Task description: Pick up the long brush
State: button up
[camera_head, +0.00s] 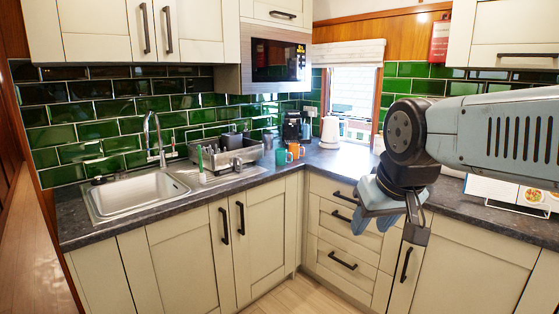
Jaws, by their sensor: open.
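A slim green upright thing (200,158), which looks like the long brush, stands on the drainer side of the sink, just left of the dish rack. It is small in the picture, so its full shape is hard to tell. My gripper (371,222) hangs at the right of the view, in front of the drawers and the worktop's front edge. It is open, with nothing seen between its fingers, and is well apart from the brush. My wrist hides part of the worktop behind it.
The sink (135,195) has a tall tap (158,140). A dish rack (226,155) with dishes, an orange mug (293,150), a teal mug (281,157), a coffee machine (293,127) and a paper roll (330,131) stand along the worktop. Wall cupboards and a microwave (276,60) hang above.

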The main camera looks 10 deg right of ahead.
aim_at(201, 176)
jog(key=u, duration=0.5)
jog(key=k, duration=1.15)
jog(key=u, duration=0.65)
jog(key=i, duration=1.35)
jog(key=z, duration=0.85)
jog(key=i, duration=1.3)
jog(key=z, duration=0.7)
jog(key=k, duration=0.55)
